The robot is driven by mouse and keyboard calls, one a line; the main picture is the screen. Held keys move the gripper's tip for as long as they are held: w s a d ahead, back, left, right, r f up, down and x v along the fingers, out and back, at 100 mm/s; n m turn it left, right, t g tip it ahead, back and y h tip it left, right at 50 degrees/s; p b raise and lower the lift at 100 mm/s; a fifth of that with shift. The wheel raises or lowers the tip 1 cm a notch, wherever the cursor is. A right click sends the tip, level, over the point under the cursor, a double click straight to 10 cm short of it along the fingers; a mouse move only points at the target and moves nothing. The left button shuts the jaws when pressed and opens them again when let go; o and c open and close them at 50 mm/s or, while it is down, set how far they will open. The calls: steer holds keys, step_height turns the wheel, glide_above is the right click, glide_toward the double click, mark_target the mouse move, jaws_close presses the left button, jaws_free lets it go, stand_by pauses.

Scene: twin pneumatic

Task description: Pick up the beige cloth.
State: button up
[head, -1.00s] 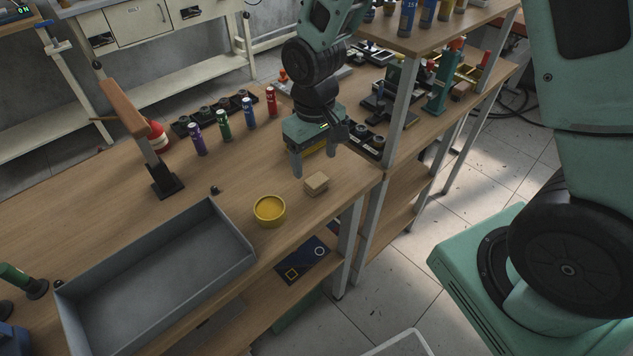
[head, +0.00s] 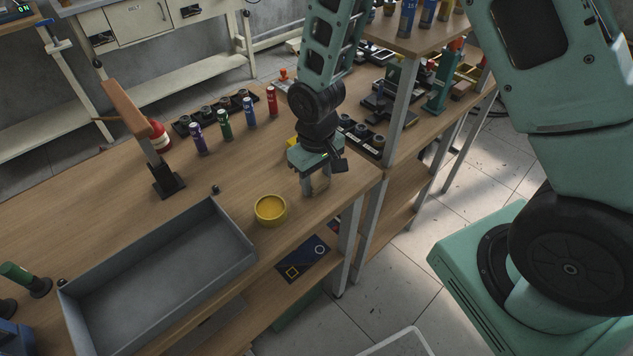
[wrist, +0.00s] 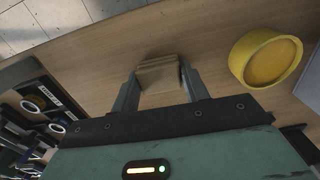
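The beige cloth (wrist: 158,76) looks like a small folded block on the wooden bench. In the wrist view it lies between the two fingers of my gripper (wrist: 160,88), near their tips. The fingers stand apart on either side of it, and I cannot tell whether they touch it. In the head view my gripper (head: 314,188) points down over the bench near its front edge. There the cloth (head: 320,184) is largely hidden behind the fingers.
A yellow round bowl (head: 270,210) stands just left of my gripper; it also shows in the wrist view (wrist: 266,58). A large grey tray (head: 236,262) lies farther left. Coloured cans (head: 224,126) stand behind. A shelf post (head: 396,112) rises to the right.

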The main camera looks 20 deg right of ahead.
mark_target(316, 178)
steer(key=shift+c, duration=1)
step_height(316, 178, up, 10)
steer(key=o, duration=0.4)
steer(key=shift+c, duration=1.5)
steer(key=shift+w, duration=0.1)
